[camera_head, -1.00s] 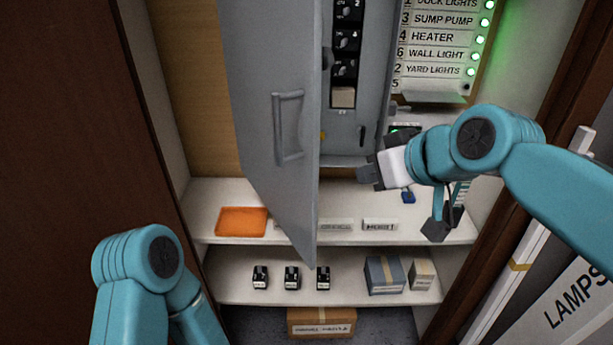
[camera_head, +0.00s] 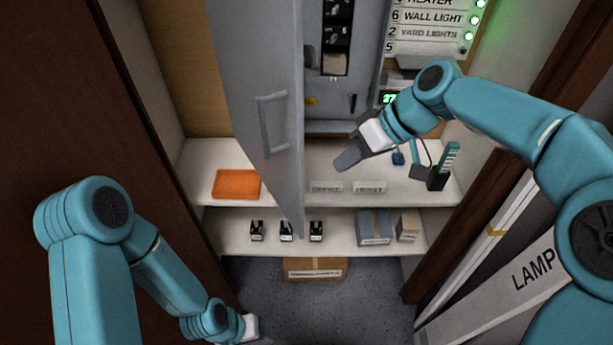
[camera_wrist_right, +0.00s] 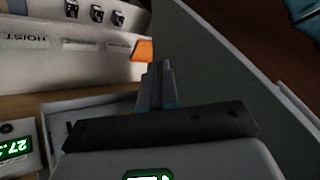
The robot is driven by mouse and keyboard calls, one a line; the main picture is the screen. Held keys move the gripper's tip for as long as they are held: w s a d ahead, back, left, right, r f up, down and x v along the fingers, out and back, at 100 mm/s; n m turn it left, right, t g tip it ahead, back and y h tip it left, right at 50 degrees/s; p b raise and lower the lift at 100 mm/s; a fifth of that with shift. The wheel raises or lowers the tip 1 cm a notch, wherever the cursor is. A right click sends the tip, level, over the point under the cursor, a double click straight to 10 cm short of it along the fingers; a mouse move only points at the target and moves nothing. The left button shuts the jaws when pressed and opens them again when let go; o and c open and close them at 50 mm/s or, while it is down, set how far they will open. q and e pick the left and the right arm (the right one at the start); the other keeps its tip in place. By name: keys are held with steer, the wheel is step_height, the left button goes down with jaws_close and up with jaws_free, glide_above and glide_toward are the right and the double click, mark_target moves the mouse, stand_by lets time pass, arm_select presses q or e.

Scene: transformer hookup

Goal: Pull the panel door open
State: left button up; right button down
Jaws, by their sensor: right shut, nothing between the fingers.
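The grey panel door (camera_head: 258,70) stands swung out from the grey panel box (camera_head: 340,95), with the box's inside in view. Its bar handle (camera_head: 272,123) is on the face turned left. My right gripper (camera_head: 347,161) is shut and empty, to the right of the door's free edge on the inner side, apart from it in the head view. In the right wrist view its fingers (camera_wrist_right: 157,85) are together, with the door (camera_wrist_right: 215,70) filling the right side. My left gripper (camera_head: 254,330) is low at the bottom edge, far below the door; its fingers are barely visible.
An orange tray (camera_head: 236,184) and small labels (camera_head: 369,187) lie on the upper shelf (camera_head: 205,160). Small black parts (camera_head: 286,232) and boxes (camera_head: 374,227) stand on the lower shelf. A teal-handled tool (camera_head: 443,165) is at right. Open floor (camera_head: 350,300) lies in front.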

arm_select(q)
step_height(320, 180, up, 2)
steer(key=shift+r+p, duration=0.2)
steer(key=shift+p, duration=0.95)
arm_select(e)
steer(key=s+a+f, duration=0.1)
steer(key=a+f, duration=0.4)
steer(key=a, duration=0.2)
steer(key=shift+a+f, duration=0.15)
steer(key=shift+f, duration=0.1)
steer(key=shift+s, duration=0.15)
arm_select(q)
steer(key=shift+s, duration=0.1)
arm_select(e)
steer(key=shift+a, duration=0.1)
